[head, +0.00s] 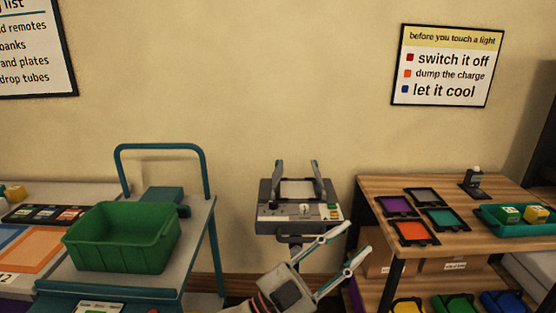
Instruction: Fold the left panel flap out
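A grey light panel (265,215) with a pale face stands on a stand at the middle, against the wall. Its left panel flap (278,178) is a narrow upright piece at the left side of the face. A matching right flap (319,178) stands at the right side. Small knobs and a green label show on the panel's front edge. My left gripper (356,238) is below and to the right of the panel. Its two fingers are spread apart with nothing between them, and they point up and right. It looks clear of the left flap. My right gripper is not in view.
A teal-framed cart (204,225) with a green bin (125,240) stands on the left. A wooden shelf table (380,180) on the right carries coloured framed filters (412,231) and a teal tray (540,230). Its edge is close to my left gripper.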

